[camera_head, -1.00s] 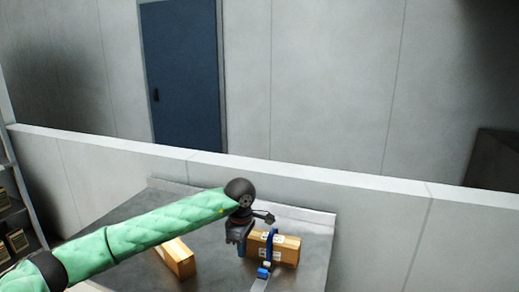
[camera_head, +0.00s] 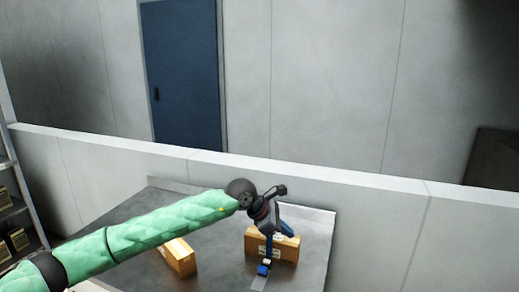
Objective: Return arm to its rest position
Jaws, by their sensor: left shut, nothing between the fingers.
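My left arm, in a green quilted sleeve, reaches in from the left over the grey metal table (camera_head: 215,262). I cannot tell whether gripper and box touch. My right gripper is not in view.
A second cardboard box (camera_head: 180,258) lies on the table below my forearm. A low pale wall (camera_head: 370,215) runs behind the table. A shelf with boxes (camera_head: 15,240) stands at the far left. The table's right side is clear.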

